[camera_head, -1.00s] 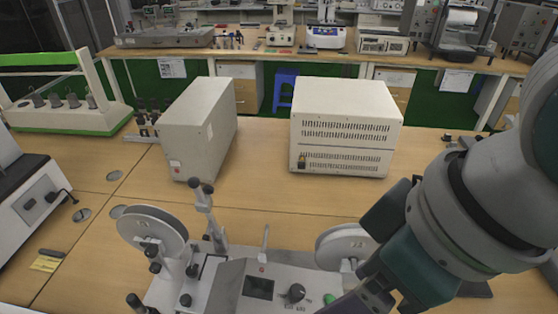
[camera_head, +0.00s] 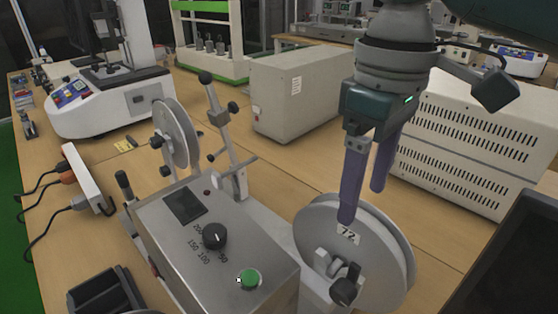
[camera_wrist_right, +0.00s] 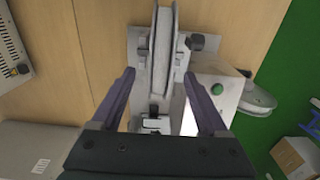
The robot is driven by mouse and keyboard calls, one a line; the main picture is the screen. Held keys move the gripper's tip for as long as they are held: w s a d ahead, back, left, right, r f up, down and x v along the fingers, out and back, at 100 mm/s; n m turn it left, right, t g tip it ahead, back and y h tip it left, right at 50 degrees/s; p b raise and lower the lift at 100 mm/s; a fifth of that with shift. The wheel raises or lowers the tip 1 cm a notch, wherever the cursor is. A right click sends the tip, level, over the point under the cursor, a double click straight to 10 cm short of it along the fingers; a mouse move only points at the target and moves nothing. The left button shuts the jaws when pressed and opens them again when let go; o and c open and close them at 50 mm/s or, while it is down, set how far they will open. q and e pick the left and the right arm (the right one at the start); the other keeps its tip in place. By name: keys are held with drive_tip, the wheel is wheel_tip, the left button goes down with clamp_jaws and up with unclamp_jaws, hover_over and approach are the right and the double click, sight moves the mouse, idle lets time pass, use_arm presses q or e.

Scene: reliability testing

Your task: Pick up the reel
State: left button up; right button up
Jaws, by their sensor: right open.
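A grey reel (camera_head: 385,262) with a label reading 72 is mounted upright on the near right end of a testing machine (camera_head: 215,265). A second grey reel (camera_head: 172,137) stands at the machine's other end. My right gripper (camera_head: 363,204) points down at the top of the near reel, its purple fingers apart. One finger is in front of the reel's face, the other by the far side of its rim. In the right wrist view the reel (camera_wrist_right: 163,45) lies between the open fingers (camera_wrist_right: 160,77), with gaps on both sides. My left gripper does not show.
A beige box (camera_head: 295,95) and a larger vented box (camera_head: 465,150) stand behind the machine. A white instrument (camera_head: 110,100) is at the back left, and a power strip (camera_head: 88,178) with plugs lies left.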

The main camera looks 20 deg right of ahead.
sight(355, 227)
wheel_tip(355, 227, down, 7)
drive_tip(key=shift+a+r, duration=0.1)
clamp_jaws()
idle(0.8)
idle(0.8)
